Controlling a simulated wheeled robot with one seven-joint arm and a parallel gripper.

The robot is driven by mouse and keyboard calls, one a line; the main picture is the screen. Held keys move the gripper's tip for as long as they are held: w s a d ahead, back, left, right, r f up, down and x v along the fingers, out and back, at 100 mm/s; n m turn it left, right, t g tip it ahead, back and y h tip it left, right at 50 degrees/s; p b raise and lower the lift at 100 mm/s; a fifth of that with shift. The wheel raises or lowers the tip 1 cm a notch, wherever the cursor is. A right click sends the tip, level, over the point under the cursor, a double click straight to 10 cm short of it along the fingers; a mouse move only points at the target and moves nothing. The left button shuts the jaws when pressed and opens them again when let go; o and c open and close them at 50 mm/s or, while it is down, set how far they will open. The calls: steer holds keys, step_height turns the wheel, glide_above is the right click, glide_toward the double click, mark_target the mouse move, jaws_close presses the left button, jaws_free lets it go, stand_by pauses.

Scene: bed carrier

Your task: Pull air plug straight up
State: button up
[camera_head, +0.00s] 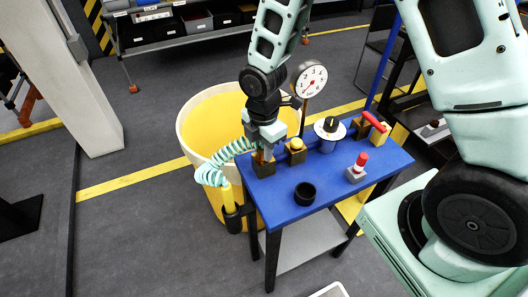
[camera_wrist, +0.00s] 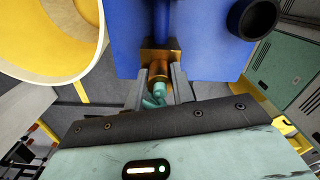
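The air plug (camera_wrist: 158,72) is a brass-coloured fitting with a teal end, seated at a square brass-brown socket block on the blue table. The socket block (camera_head: 263,167) shows at the table's left back corner in the head view. The coiled teal hose (camera_head: 212,170) runs from there to the left. My gripper (camera_head: 263,150) points down over the socket block. In the wrist view its two grey fingers (camera_wrist: 161,76) stand on either side of the plug. Whether they touch it cannot be told; in the head view the gripper hides the plug.
The blue table (camera_head: 285,196) carries a yellow button (camera_head: 296,144), a black knob (camera_head: 331,125), a red-topped switch (camera_head: 359,164), a red lever (camera_head: 374,121) and a black cup (camera_head: 305,193). A round gauge (camera_head: 309,79) stands behind. A big yellow-lined tub (camera_head: 192,128) is beside the table.

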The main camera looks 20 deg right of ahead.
jaws_close()
steer(key=shift+r+p, duration=1.55)
steer(key=shift+r, duration=0.1)
steer(key=shift+r+p, duration=0.75)
steer(key=shift+r, duration=0.1)
